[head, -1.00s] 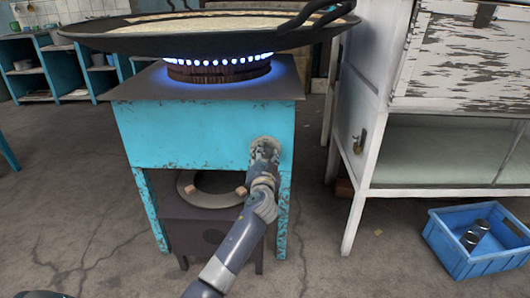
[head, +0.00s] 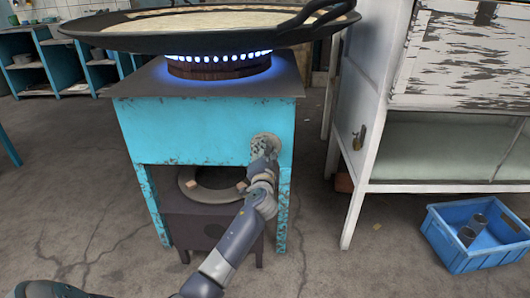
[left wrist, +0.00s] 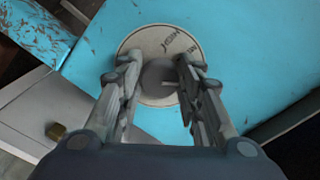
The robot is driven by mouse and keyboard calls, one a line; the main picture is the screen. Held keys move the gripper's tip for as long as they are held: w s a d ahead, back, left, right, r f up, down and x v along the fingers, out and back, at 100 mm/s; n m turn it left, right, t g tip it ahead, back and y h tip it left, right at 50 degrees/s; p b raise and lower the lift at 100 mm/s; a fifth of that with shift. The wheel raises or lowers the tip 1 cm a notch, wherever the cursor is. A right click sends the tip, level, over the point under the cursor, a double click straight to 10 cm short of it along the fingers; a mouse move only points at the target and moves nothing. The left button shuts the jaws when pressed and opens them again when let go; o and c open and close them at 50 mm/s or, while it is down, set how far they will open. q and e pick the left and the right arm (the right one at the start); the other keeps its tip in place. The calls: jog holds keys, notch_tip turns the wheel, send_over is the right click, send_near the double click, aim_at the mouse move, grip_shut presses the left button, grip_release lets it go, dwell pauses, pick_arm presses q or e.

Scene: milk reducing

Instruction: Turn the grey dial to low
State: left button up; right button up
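The grey dial (left wrist: 160,82) sits on a round pale plate (left wrist: 130,42) on the stove's turquoise front. Dark lettering shows on the plate, partly hidden by a finger. A short pale mark lies on the dial's face. In the left wrist view my left gripper (left wrist: 155,70) is open, with one finger on each side of the dial. The right finger is close against it; a gap shows at the left finger. In the head view my left gripper (head: 264,148) covers the dial. The stove (head: 200,130) has a lit blue flame (head: 218,56). My right gripper is out of view.
A wide black pan (head: 110,38) holding pale liquid stands over the flame. A dark stand with a ring (head: 200,200) is beneath the stove. A white cabinet (head: 350,190) and a blue crate (head: 455,262) with dark cylinders are at right.

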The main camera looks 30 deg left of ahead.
pick_arm(q)
jog(key=o, duration=0.5)
jog(key=shift+c, duration=0.2)
jog(key=v, duration=1.2)
jog(key=shift+s, duration=0.1)
